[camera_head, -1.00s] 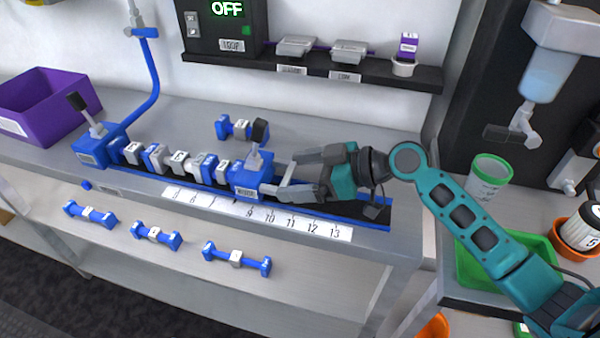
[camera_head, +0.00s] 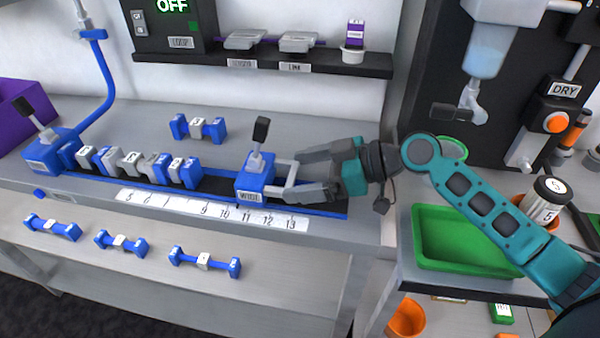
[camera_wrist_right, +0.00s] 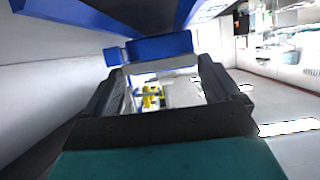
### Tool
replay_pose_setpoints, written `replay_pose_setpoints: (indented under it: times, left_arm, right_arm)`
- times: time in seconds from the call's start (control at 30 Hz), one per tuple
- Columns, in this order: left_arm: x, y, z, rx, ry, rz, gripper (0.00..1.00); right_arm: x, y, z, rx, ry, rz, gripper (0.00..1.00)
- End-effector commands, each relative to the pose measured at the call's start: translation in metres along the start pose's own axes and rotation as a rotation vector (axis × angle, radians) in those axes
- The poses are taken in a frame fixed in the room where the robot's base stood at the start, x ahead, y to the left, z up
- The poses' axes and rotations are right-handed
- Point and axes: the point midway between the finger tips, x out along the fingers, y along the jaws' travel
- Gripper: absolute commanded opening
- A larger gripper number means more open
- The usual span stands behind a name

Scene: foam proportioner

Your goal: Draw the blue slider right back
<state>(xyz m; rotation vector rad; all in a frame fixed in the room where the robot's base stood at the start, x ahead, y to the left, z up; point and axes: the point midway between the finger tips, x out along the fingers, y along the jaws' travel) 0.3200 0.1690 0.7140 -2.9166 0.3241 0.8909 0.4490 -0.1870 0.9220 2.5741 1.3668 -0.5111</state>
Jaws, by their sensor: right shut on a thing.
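The blue slider (camera_head: 255,182), with a white label and an upright black-tipped lever, sits on the rail of the bench. Its front edge is near the 11 to 12 marks of the white scale (camera_head: 215,209). My right gripper (camera_head: 292,176) comes from the right and is shut on the slider's right side. In the right wrist view a blue part of the slider (camera_wrist_right: 160,46) lies between the fingertips; the exact grip is partly hidden. A gap of bare dark rail separates the slider from the row of grey and blue pieces (camera_head: 135,162). My left gripper is out of view.
A blue end block (camera_head: 50,150) with a lever stands at the rail's left end. A loose blue and grey piece (camera_head: 198,128) lies behind the rail. Several more lie on the lower shelf (camera_head: 135,275). A green tray (camera_head: 465,262) stands to the right. A short stretch of rail is free right of the slider.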

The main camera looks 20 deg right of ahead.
Motion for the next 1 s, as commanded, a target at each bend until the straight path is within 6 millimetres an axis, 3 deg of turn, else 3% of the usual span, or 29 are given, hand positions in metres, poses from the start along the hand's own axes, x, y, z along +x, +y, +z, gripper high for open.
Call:
replay_pose_setpoints:
  times: [0.07,0.1,0.17,0.53,1.0]
  left_arm:
    - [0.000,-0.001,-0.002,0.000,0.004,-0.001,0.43]
    - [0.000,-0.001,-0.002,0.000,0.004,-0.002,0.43]
    - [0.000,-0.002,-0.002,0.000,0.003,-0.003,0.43]
    - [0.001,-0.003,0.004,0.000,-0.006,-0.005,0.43]
    - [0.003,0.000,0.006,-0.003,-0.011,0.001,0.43]
  right_arm:
    - [0.000,0.000,0.000,0.001,-0.002,0.000,0.36]
    - [0.000,0.000,0.000,0.000,-0.002,0.000,0.94]
    - [0.000,0.000,0.000,0.000,-0.002,0.000,1.00]
    - [-0.009,0.001,0.001,0.000,-0.003,0.002,1.00]
    - [-0.090,0.000,0.001,0.002,-0.003,0.001,1.00]
